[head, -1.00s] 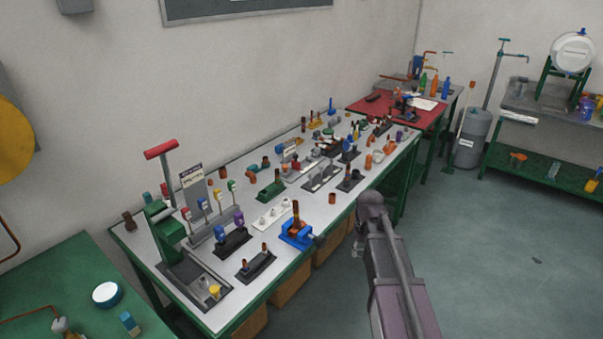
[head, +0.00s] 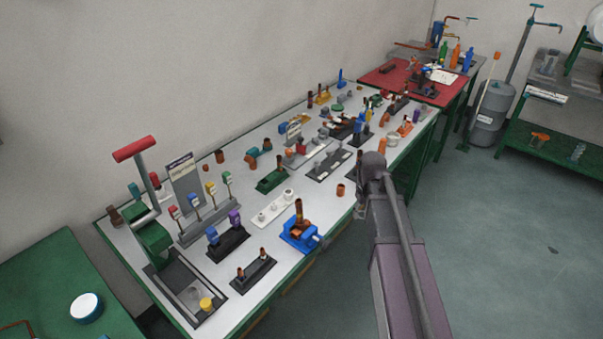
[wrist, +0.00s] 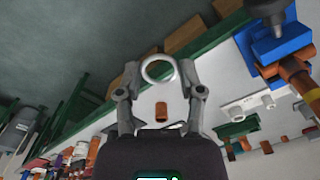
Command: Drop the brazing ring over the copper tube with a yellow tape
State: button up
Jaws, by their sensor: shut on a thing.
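My gripper (wrist: 160,80) is shut on a pale metallic ring (wrist: 159,58), held between its two fingertips in the wrist view. In the head view my arm hides most of the gripper, and I cannot make out the ring there. A copper tube (head: 298,211) stands upright in a blue vise (head: 300,236) near the bench's front edge, left of my arm. In the wrist view the tube (wrist: 302,86) and vise (wrist: 277,45) are at the upper right, apart from the ring. A yellowish band shows faintly on this tube.
The white bench (head: 245,205) carries several holders and fittings. A short copper piece (head: 340,190) stands between the vise and my arm. A black block with two copper stubs (head: 254,269) is in front of the vise. Open floor (head: 500,240) lies to the right.

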jog(key=shift+w+d, duration=0.15)
jog(key=shift+w, duration=0.05)
dwell(0.3)
notch_tip(320, 180, up, 12)
jog(key=n+p, duration=0.3)
jog(key=p, duration=0.9)
send_over(297, 200)
jog(key=shift+w+d+g+h, duration=0.1)
jog(key=shift+d+g+h, duration=0.2)
jog(key=shift+d, duration=0.1)
jog(key=shift+a, duration=0.4)
